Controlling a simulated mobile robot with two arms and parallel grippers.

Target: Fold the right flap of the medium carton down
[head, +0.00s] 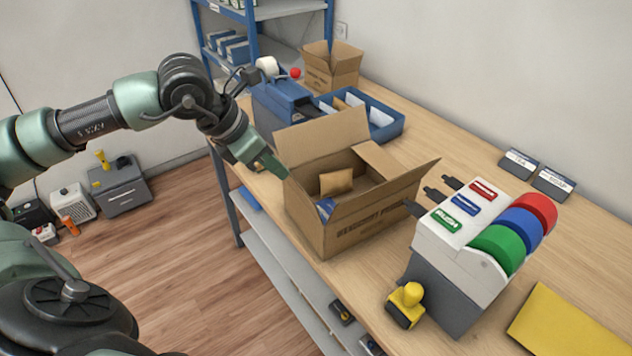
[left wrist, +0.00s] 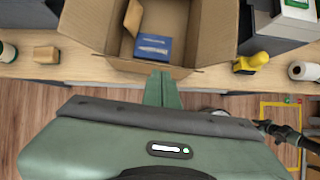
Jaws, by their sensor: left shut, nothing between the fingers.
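The medium carton (head: 345,215) stands open on the counter in the head view. One large flap (head: 325,138) stands up along its far-left side. The right flap (head: 390,195) rises and leans outward on the side toward the label dispenser. A smaller flap (head: 385,162) shows at the back. Inside lie a brown packet (head: 336,182) and a blue box (head: 325,208), the latter also clear in the left wrist view (left wrist: 153,46). My left gripper (head: 272,163) is shut and empty at the carton's left rim; its fingertips (left wrist: 161,82) are close to the wall, contact unclear. My right gripper is out of view.
A label dispenser (head: 465,235) with coloured rolls stands right of the carton, a yellow-handled stamp (head: 406,302) in front of it. Behind are a blue tray (head: 385,128), a blue machine (head: 283,108) and another carton (head: 330,70). Bare counter (head: 440,140) lies at back right.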

